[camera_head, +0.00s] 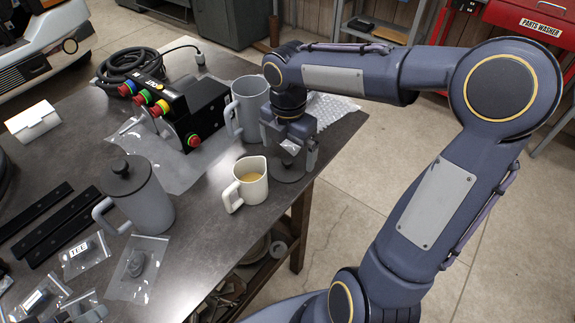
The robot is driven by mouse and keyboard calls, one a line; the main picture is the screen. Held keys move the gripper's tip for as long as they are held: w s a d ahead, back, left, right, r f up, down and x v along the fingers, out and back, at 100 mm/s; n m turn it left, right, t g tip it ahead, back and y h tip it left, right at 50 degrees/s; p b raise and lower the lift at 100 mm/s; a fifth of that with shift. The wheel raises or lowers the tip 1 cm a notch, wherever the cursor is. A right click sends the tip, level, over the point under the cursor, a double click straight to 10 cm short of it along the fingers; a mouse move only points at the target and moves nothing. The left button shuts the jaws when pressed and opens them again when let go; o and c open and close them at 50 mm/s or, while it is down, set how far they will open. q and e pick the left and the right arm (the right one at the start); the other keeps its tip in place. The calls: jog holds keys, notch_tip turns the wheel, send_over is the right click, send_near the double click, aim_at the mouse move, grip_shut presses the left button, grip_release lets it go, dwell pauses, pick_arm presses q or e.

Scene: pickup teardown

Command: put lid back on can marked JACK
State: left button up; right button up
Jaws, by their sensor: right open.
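A grey can with a handle (247,112) stands near the far right edge of the table, with no lid seen on it. My right gripper (291,160) points down just right of it, open, with its fingers apart. Under it a grey round piece (288,174) with a dark knob-like part lies on the table and looks like a lid; the gripper partly hides it. A second grey can (147,202) with a handle wears a dark knobbed lid (126,174) at the left. I cannot read JACK on either can. My left gripper is out of view.
A cream jug (248,187) of tan liquid stands in front of the gripper. A black control box (190,110) with coloured buttons and a coiled cable is behind left. Labelled plastic bags (85,256) and black bars (55,230) lie at the left. The table's right edge is close.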

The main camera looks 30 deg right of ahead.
aim_at(287, 160)
notch_tip(287, 160, down, 4)
jog(key=shift+a+r, duration=0.1)
jog(key=shift+c, duration=0.4)
jog(key=c, duration=0.8)
jog(key=shift+r, duration=0.2)
jog(key=shift+r, duration=0.25)
notch_tip(287, 160, up, 2)
jog(key=shift+r, duration=0.1)
jog(key=s+r, duration=0.3)
jog(key=s, duration=0.1)
jog(key=s+r, duration=0.3)
jog(key=s, duration=0.2)
jog(key=s+d+r, duration=0.1)
jog(key=s+r, duration=0.3)
jog(key=s, duration=0.1)
jog(key=shift+d+b, duration=0.1)
jog(key=shift+b, duration=0.2)
